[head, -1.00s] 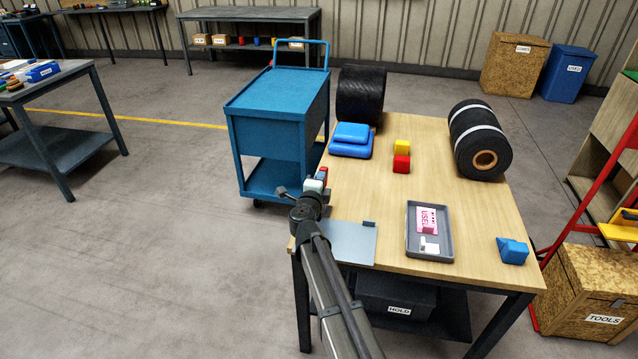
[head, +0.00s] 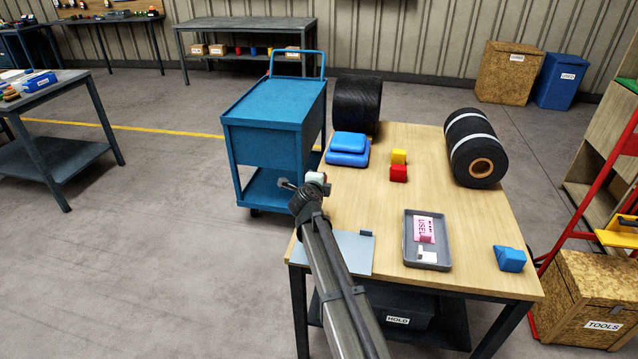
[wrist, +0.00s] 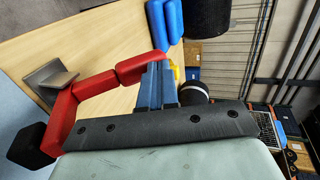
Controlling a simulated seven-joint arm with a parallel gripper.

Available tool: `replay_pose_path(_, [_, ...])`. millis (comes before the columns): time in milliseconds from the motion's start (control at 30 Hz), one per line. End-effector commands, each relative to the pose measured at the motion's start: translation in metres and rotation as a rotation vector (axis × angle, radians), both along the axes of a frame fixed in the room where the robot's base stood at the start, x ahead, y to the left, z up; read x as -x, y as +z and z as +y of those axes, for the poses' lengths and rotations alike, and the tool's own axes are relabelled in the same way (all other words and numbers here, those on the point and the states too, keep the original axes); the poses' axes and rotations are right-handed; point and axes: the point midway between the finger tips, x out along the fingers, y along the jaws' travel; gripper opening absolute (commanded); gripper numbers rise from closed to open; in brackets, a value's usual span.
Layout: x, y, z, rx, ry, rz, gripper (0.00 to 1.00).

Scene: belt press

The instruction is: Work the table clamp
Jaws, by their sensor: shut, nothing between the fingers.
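A red clamp (wrist: 58,122) shows in the wrist view as several joined red pieces, with a black block (wrist: 32,145) at the lower left end. A grey angled metal piece (wrist: 52,80) lies against its upper side. My gripper (wrist: 160,78) has its two blue-grey fingers shut together with nothing between them. The fingers overlap the right end of the red parts in the picture; I cannot tell whether they touch. In the head view my gripper (head: 315,180) is at the table's left edge, and the clamp is hidden behind my arm.
The wooden table (head: 440,215) holds a grey plate (head: 345,252), a tray (head: 427,265), a blue block (head: 509,259), red and yellow cubes (head: 398,172), blue pads (head: 347,150) and black rolls (head: 477,147). A blue trolley (head: 272,115) stands close to the left edge.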

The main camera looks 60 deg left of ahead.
Motion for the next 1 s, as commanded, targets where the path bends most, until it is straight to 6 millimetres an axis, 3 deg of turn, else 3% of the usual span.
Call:
replay_pose_path(633, [-0.025, -0.014, 0.025, 0.002, -0.001, 0.003, 0.0])
replay_pose_path(1000, [-0.039, -0.024, 0.039, 0.102, -0.005, 0.102, 0.0])
